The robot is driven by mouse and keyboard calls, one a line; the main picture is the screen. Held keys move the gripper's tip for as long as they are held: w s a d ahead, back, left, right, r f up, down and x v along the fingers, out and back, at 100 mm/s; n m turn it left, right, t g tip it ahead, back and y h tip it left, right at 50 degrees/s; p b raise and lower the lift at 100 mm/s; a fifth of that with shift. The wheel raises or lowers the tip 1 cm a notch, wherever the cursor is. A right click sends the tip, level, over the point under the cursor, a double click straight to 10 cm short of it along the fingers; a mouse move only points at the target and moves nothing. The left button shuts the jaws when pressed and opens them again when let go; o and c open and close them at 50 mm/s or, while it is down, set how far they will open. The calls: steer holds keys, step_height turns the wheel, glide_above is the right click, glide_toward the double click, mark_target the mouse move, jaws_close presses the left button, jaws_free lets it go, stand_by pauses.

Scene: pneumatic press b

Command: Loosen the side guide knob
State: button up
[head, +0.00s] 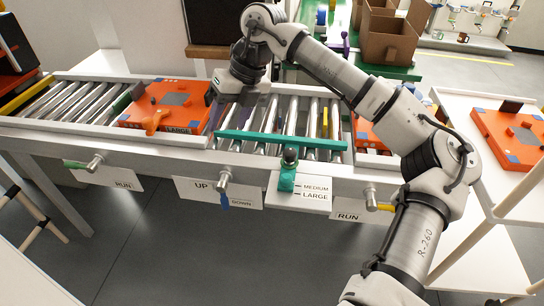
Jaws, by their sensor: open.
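The side guide knob (290,155) is a dark round knob on top of a teal bracket (286,180) at the front edge of the conveyor. The bracket stands by a label plate (314,190) reading MEDIUM and LARGE, nearer the LARGE line. A teal guide bar (260,138) runs across the rollers just behind it. My gripper (226,108) points down over the conveyor, behind and to the left of the knob, apart from it. It is open; its fingertips are dark and hard to make out.
An orange panel marked LARGE (165,103) lies on the rollers at left; another orange part (370,134) is partly behind my arm. RUN and UP/DOWN valve levers (224,178) stick out along the front rail. Cardboard boxes (392,35) stand behind.

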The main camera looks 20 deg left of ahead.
mark_target(290, 152)
steer(key=w+d+m+t+h, duration=0.3)
steer(key=w+d+h, duration=0.1)
steer(key=w+d, duration=0.6)
steer(key=f, duration=0.9)
steer(key=s+d+f, duration=0.1)
steer(key=f, duration=0.3)
steer(key=shift+s+f, duration=0.1)
steer(key=shift+f, duration=0.25)
steer(key=c, duration=1)
